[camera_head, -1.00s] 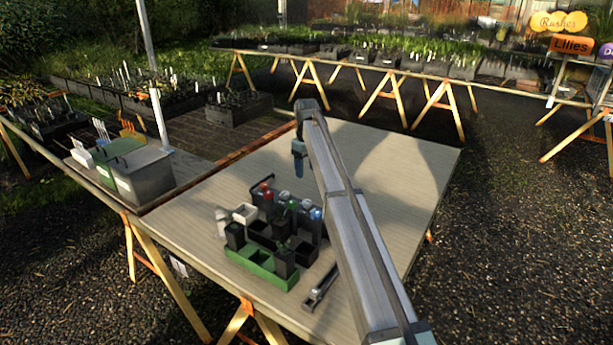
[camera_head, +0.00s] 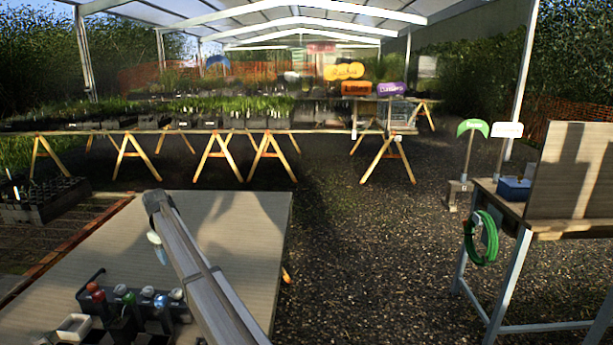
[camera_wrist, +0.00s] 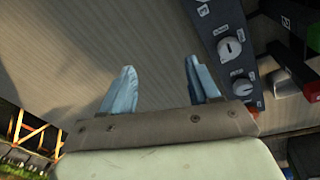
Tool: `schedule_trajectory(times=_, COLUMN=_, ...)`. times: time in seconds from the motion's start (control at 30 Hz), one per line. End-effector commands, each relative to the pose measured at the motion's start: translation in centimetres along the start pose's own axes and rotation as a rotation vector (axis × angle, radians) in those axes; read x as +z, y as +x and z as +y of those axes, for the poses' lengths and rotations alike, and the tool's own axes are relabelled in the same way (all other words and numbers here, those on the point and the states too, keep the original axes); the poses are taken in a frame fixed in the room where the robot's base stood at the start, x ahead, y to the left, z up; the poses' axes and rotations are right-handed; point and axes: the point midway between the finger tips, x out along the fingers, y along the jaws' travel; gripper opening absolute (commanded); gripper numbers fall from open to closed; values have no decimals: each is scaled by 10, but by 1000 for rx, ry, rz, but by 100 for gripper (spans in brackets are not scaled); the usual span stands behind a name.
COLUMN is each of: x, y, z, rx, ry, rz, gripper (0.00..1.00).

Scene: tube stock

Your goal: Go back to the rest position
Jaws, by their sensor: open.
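My gripper shows in the wrist view (camera_wrist: 160,88) with its two pale blue fingers spread apart and nothing between them. In the head view its blue tip (camera_head: 158,250) hangs from the end of my arm, over the wooden table (camera_head: 250,225) and beyond the tube rack. A red cap (camera_head: 96,295) and a blue cap (camera_head: 160,301) stand out there. In the wrist view a dark panel with round knobs (camera_wrist: 230,47) lies to the right of the fingers.
A small white container (camera_head: 74,326) stands beside the tubes. A workbench (camera_head: 505,205) with an upright board and a green hose (camera_head: 482,238) stands at the right across gravel. Plant benches (camera_head: 225,132) run behind. The table's far right part is clear.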

Motion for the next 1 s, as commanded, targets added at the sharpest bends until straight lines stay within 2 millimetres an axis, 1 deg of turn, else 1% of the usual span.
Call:
schedule_trajectory(times=0.03, x=19, y=18, z=26, rx=39, ry=67, rz=14, gripper=61)
schedule_trajectory(times=0.07, x=27, y=28, z=40, rx=64, ry=106, rz=25, gripper=61)
schedule_trajectory(times=0.1, x=38, y=40, z=58, rx=95, ry=156, rz=39, gripper=61)
schedule_trajectory(times=0.17, x=56, y=56, z=86, rx=144, ry=231, rz=64, gripper=61)
schedule_trajectory(times=0.2, x=68, y=68, z=104, rx=175, ry=278, rz=81, gripper=61)
schedule_trajectory(times=0.27, x=88, y=83, z=131, rx=223, ry=349, rz=110, gripper=61)
schedule_trajectory(times=0.3, x=102, y=94, z=150, rx=256, ry=395, rz=129, gripper=61)
schedule_trajectory(times=0.37, x=124, y=108, z=176, rx=303, ry=462, rz=161, gripper=61)
schedule_trajectory(times=0.4, x=139, y=117, z=192, rx=333, ry=503, rz=182, gripper=61)
schedule_trajectory(times=0.5, x=174, y=136, z=227, rx=399, ry=594, rz=237, gripper=61)
schedule_trajectory(times=0.6, x=202, y=150, z=253, rx=450, ry=659, rz=284, gripper=61)
schedule_trajectory(times=0.8, x=248, y=168, z=290, rx=521, ry=752, rz=361, gripper=61)
schedule_trajectory(times=0.93, x=275, y=179, z=308, rx=556, ry=800, rz=408, gripper=61)
schedule_trajectory(times=1.0, x=286, y=192, z=299, rx=543, ry=803, rz=387, gripper=61)
